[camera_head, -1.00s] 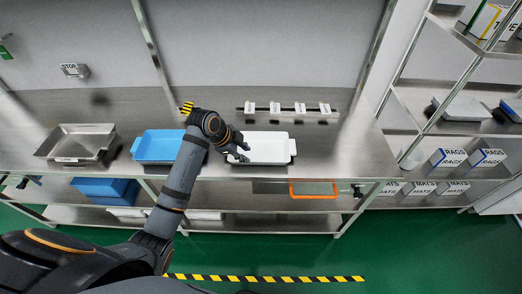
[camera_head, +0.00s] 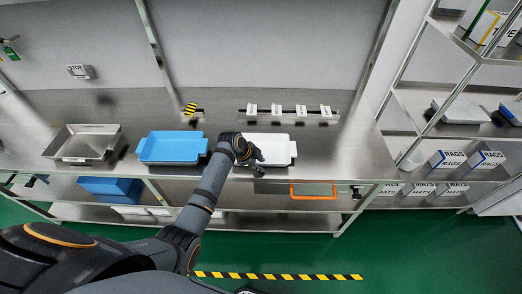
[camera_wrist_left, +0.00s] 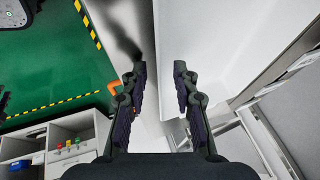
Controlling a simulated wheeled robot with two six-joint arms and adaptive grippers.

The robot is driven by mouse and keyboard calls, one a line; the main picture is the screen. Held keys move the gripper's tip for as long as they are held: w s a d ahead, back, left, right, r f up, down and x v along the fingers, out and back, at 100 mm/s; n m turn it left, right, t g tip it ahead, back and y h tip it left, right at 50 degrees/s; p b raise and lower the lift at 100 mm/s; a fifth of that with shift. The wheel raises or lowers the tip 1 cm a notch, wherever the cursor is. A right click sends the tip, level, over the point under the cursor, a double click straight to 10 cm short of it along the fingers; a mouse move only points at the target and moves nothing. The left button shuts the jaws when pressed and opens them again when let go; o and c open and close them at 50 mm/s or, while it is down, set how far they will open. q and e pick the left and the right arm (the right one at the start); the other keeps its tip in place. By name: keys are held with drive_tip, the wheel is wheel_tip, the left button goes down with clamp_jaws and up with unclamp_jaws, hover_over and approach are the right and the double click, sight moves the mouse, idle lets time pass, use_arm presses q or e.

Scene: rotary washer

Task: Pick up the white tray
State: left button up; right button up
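The white tray (camera_head: 279,149) sits on the metal counter in the head view, right of the blue tray. My left gripper (camera_head: 258,162) is at its near side, over the front edge, and the wrist hides the tray's left part. In the left wrist view my left gripper (camera_wrist_left: 160,72) is open, with two dark fingers apart. The tray's white surface (camera_wrist_left: 225,35) fills the area beyond and right of the fingers, and its edge shows between them. I cannot tell whether a finger touches it. My right gripper is not in view.
The blue tray (camera_head: 170,148) and a metal tray (camera_head: 86,144) stand to the left on the counter. Small labelled holders (camera_head: 288,111) line the back. An orange-rimmed bin (camera_head: 313,191) is on the shelf below. A rack (camera_head: 445,115) stands at right.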

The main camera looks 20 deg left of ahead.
use_arm(q)
clamp_jaws()
drive_tip(key=shift+r, duration=0.15)
idle(0.4)
drive_tip(key=shift+r+b, duration=0.25)
drive_tip(key=shift+b, duration=0.1)
drive_tip(key=r, duration=0.1)
drive_tip(key=r+b, duration=0.1)
drive_tip(key=r, duration=0.1)
drive_tip(key=shift+s+a, duration=0.1)
drive_tip(key=shift+s, duration=0.15)
drive_tip(key=s+r+b, duration=0.4)
drive_tip(key=s+r, duration=0.4)
drive_tip(key=s, duration=0.5)
drive_tip(key=shift+s+r, duration=0.3)
drive_tip(key=shift+r, duration=0.1)
